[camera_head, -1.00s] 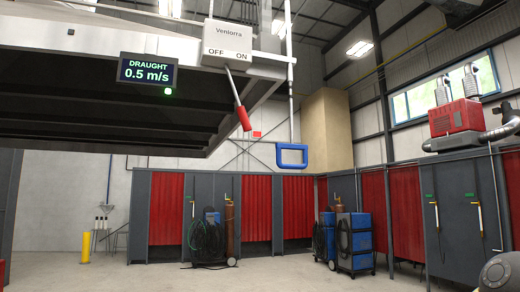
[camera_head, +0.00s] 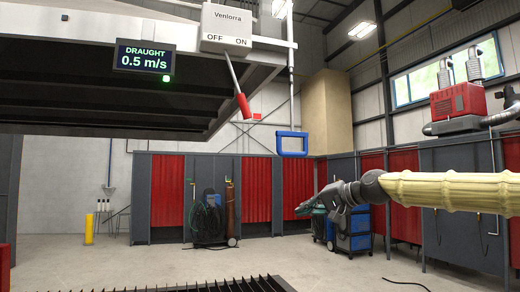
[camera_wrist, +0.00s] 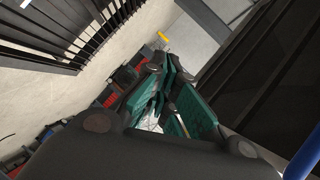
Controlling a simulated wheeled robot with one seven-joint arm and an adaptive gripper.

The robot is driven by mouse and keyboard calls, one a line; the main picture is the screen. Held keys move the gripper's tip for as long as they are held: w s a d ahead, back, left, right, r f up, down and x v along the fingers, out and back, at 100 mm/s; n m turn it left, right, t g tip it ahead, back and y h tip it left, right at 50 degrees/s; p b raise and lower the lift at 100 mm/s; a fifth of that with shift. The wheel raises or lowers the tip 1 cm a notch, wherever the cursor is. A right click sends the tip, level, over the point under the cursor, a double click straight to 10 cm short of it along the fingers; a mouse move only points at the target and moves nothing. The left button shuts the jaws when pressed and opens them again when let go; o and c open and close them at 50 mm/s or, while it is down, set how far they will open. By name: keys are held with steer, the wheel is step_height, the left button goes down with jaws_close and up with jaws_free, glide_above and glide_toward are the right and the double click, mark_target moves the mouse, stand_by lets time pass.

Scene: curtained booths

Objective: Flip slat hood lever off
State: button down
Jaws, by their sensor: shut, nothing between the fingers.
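The lever (camera_head: 240,92) hangs from a white box (camera_head: 227,17) marked Venlorra, OFF at left and ON at right. Its red grip is low and leans right, toward the ON side. The box is on the hood's pale front edge. A draught display (camera_head: 144,60) on the hood reads 0.5 m/s with a green light. My gripper (camera_head: 303,209) is shut and empty, below and right of the lever and clearly apart from it in the picture. In the wrist view, its dark fingers with green pads (camera_wrist: 168,92) are together; the lever does not show there.
A blue-rimmed frame (camera_head: 292,144) hangs on a pole between lever and gripper in the picture. A dark slatted grate (camera_head: 200,286) lies at the bottom, below the hood (camera_head: 90,100). Red-curtained booths (camera_head: 257,190) and a welding cart (camera_head: 354,232) stand behind. Open floor lies between.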

steer(key=s+d+r+t, duration=0.1)
steer(key=s+d+r, duration=0.15)
steer(key=r, duration=0.45)
steer(key=s+d+r, duration=0.1)
steer(key=d+r, duration=0.3)
steer(key=r, duration=0.3)
steer(key=s+a+r+p, duration=0.1)
steer(key=s+a+r, duration=0.1)
steer(key=r, duration=0.4)
steer(key=s+a+r+y, duration=0.1)
steer(key=s+a+r, duration=0.2)
steer(key=s+r, duration=0.2)
steer(key=s+a+r+g+y+p, duration=0.1)
steer(key=s+a+r, duration=0.2)
steer(key=r, duration=0.5)
steer(key=shift+s+a+p, duration=0.15)
steer(key=shift+s+p, duration=0.15)
steer(key=shift+s, duration=0.2)
steer(key=shift+r, duration=0.1)
steer(key=s+a+f+p+x, duration=0.1)
steer(key=s+p+x, duration=0.1)
steer(key=p+x, duration=0.5)
steer(key=x, duration=0.6)
steer(key=shift+a, duration=0.25)
steer(key=shift+s, duration=0.1)
